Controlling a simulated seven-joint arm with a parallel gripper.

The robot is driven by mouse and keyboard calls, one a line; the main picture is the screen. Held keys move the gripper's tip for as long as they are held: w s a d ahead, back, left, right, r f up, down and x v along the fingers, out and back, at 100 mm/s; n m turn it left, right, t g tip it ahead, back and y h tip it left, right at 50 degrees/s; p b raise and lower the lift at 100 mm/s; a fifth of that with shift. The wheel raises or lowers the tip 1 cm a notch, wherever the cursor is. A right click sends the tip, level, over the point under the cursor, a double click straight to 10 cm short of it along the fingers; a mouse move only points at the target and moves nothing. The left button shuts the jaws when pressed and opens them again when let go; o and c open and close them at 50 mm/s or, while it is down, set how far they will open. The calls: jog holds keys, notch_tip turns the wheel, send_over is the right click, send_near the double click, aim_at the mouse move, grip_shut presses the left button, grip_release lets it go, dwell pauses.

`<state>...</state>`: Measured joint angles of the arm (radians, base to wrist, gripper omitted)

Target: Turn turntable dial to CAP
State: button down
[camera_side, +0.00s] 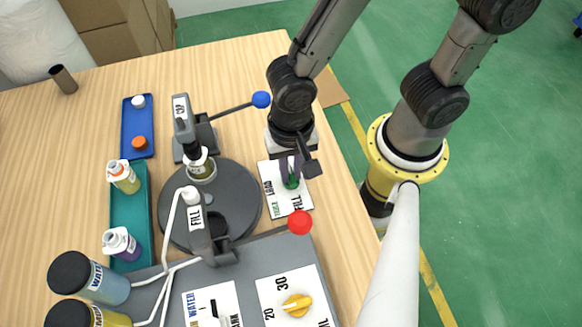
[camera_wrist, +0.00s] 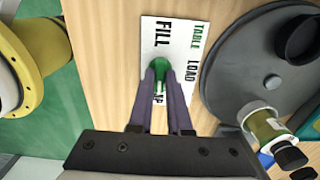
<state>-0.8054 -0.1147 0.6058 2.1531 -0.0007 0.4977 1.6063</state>
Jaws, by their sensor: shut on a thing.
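The green turntable dial (camera_side: 291,183) sits on a white card (camera_side: 297,203) marked TABLE, LOAD and FILL. My gripper (camera_side: 290,170) is over the card, its fingers down around the dial. In the wrist view, the dial (camera_wrist: 162,68) is between the fingertips of my gripper (camera_wrist: 161,75), and the CAP label (camera_wrist: 158,99) is partly hidden by the fingers. The dial's exact pointing direction is hard to tell. The dark grey turntable (camera_side: 245,205) carries a bottle of olive liquid (camera_side: 203,170) by the CAP press (camera_side: 182,120). A dark empty holder (camera_wrist: 298,37) is on it too.
The blue-knobbed lever (camera_side: 261,100) and red knob (camera_side: 299,222) stand near my gripper. The FILL spout (camera_side: 197,220) overhangs the turntable. A yellow dial (camera_side: 297,304) is at the front. A teal tray (camera_side: 127,210) and blue tray (camera_side: 131,120) are on the left.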

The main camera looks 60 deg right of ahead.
aim_at(291, 175)
jog(key=shift+r, duration=0.1)
jog(key=c, duration=0.9)
grip_release()
jog(key=shift+o, duration=0.2)
notch_tip(291, 175, up, 14)
